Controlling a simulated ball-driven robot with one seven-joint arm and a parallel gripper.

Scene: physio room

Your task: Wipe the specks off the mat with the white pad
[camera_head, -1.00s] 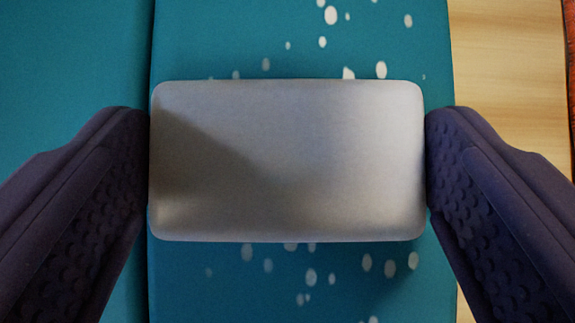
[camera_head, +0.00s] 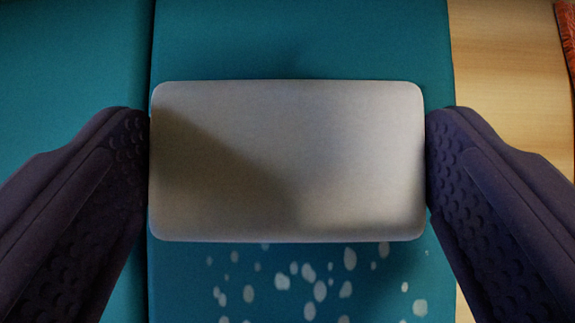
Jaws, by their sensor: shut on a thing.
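The white pad (camera_head: 287,160) fills the middle of the view, its long side running left to right. My gripper (camera_head: 287,165) is shut on it, with one dark finger at each short end. The teal mat (camera_head: 300,40) lies beneath the pad. I cannot tell whether the pad touches it. White specks (camera_head: 309,274) show on the mat below the pad in the picture. The strip of mat above the pad shows no specks. The mat under the pad is hidden.
A seam runs down the left of the mat, with another teal surface (camera_head: 70,60) beyond it. A light wooden surface (camera_head: 500,60) lies along the right edge. Part of an orange-red thing (camera_head: 567,35) shows at the top right corner.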

